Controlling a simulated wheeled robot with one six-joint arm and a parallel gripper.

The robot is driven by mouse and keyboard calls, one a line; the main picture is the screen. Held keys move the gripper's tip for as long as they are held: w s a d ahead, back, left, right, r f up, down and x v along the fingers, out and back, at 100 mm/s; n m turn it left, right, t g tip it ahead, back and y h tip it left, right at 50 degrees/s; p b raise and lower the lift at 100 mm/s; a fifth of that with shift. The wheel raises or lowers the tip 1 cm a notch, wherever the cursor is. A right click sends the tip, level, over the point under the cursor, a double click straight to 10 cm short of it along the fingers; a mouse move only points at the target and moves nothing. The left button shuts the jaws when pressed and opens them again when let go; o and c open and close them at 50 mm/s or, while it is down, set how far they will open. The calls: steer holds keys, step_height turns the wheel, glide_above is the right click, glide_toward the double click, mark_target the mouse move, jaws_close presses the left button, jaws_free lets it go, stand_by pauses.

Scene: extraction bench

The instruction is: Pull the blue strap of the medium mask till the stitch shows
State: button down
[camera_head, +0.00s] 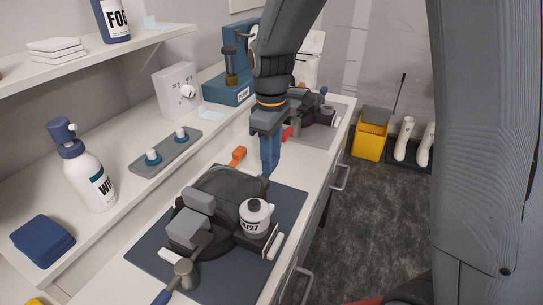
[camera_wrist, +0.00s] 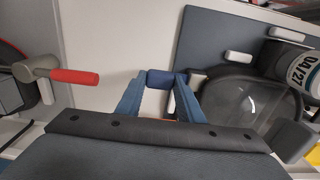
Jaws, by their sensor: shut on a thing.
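The near mask (camera_head: 232,183) lies on a dark mat, with a grey body and a clear visor; it also shows at the right of the wrist view (camera_wrist: 250,100). A white canister labelled 04/27 (camera_head: 255,216) is on it. My gripper (camera_head: 268,172) is at the mask's far right edge. In the wrist view my gripper (camera_wrist: 160,84) is shut on a short dark blue strap end (camera_wrist: 160,77), beside the mask. Another blue strap tab (camera_head: 163,297) sticks out at the mask's near side. I see no stitch; the strap between the held end and the mask is mostly hidden.
A second mask (camera_head: 312,110) with a red tab (camera_wrist: 75,76) lies farther along the bench. An orange piece (camera_head: 238,155) is near the mat. A blue press (camera_head: 230,85), a spray bottle (camera_head: 85,175) and a grey tray (camera_head: 166,151) stand at the left.

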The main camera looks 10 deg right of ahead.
steer(key=w+d, duration=0.2)
steer(key=w, duration=0.1)
steer(key=shift+w+d, duration=0.15)
steer(key=shift+w, duration=0.1)
steer(key=c, duration=1.5)
jaws_free()
steer(key=shift+r, duration=0.1)
step_height(320, 180, up, 8)
steer(key=shift+f+b, duration=0.15)
steer(key=shift+b, duration=0.45)
